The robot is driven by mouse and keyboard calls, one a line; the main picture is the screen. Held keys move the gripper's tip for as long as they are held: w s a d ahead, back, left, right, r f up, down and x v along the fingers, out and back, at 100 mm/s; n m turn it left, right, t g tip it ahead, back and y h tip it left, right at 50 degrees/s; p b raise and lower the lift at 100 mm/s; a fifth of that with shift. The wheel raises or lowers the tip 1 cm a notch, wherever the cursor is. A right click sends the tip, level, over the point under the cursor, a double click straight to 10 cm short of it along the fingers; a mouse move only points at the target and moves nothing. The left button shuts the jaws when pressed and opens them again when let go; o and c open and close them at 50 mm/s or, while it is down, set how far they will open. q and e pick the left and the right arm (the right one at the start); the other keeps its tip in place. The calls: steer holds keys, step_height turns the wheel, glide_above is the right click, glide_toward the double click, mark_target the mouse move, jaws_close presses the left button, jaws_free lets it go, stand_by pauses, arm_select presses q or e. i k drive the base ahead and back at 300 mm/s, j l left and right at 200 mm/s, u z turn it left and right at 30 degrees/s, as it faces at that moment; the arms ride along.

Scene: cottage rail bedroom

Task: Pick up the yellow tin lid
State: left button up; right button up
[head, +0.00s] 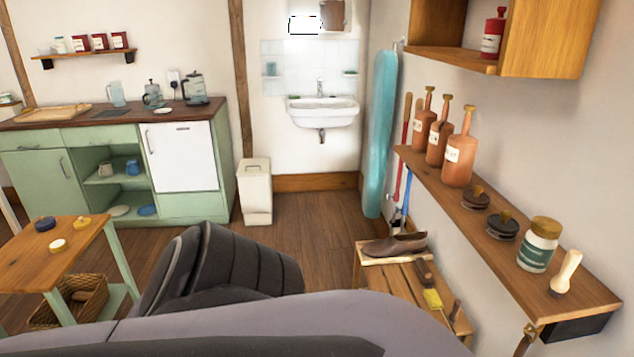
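A small wooden-topped table with green legs (25,255) stands at the lower left. Several small round pieces lie on its right part. One is yellow and looks like the yellow tin lid (82,222), near the table's far right edge. A dark blue round piece (45,223) lies to its left, and a cream one (57,245) lies nearer me. Neither of my grippers shows; only dark and grey parts of my own body fill the bottom middle.
A wicker basket (70,303) sits under the table. A bench with a brown shoe (395,246) stands to the right, below a wall shelf of bottles (461,150). A cream bin (256,190) is by the green cabinet (45,180). The wooden floor (310,225) between is clear.

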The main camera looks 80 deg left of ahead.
mark_target(82, 223)
steer(key=u, duration=4.15)
steer(key=i+l+u, duration=0.15)
steer(key=u, duration=0.3)
steer(key=i+l+u, duration=0.25)
steer(key=u, duration=0.15)
steer(key=i+l+u, duration=0.2)
steer(key=l, duration=0.15)
steer(key=i+l+u, duration=0.15)
steer(key=l, duration=0.2)
steer(key=i, duration=0.05)
